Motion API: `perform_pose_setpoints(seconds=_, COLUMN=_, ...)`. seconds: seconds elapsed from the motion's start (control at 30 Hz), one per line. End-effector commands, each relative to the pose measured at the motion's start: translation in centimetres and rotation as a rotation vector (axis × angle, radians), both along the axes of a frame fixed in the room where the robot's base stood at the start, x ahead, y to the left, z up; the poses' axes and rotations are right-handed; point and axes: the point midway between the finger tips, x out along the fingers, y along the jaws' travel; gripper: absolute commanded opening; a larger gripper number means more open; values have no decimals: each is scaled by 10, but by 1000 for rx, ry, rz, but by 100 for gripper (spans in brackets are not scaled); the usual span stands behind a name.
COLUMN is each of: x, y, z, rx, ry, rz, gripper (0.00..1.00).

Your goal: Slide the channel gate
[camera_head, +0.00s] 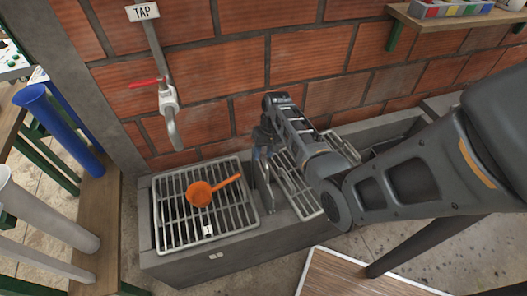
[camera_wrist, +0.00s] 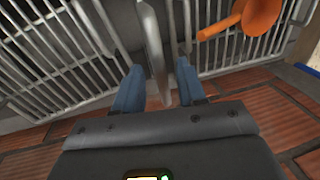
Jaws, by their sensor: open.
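The channel gate is a thin grey metal piece (camera_head: 268,190) standing upright between two grates in the concrete channel. In the wrist view, its narrow upper edge or handle (camera_wrist: 152,35) runs between my fingers. My gripper (camera_head: 262,150) points down over the gate from above. In the wrist view its two blue-padded fingers (camera_wrist: 158,72) are open, one on each side of the grey bar, with a gap visible on both sides. Contact cannot be seen. The gate's lower part is hidden in the channel.
An orange scoop (camera_head: 200,194) lies on the left grate (camera_head: 172,232). A tap with a red lever (camera_head: 168,98) hangs on the brick wall behind. A wooden bench with blue and white tubes (camera_head: 60,120) stands left. A shelf (camera_head: 450,22) is upper right.

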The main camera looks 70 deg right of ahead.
Motion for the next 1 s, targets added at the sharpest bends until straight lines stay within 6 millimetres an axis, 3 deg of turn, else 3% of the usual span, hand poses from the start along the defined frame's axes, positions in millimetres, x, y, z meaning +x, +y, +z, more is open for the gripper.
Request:
perform_pose_setpoints(seconds=0.17, x=0, y=0, z=0, rx=0, ry=0, rz=0, gripper=39)
perform_pose_setpoints(seconds=0.57, x=0, y=0, z=0, rx=0, ry=0, rz=0, gripper=1)
perform_pose_setpoints(seconds=1.0, x=0, y=0, z=0, rx=0, ry=0, rz=0, gripper=0)
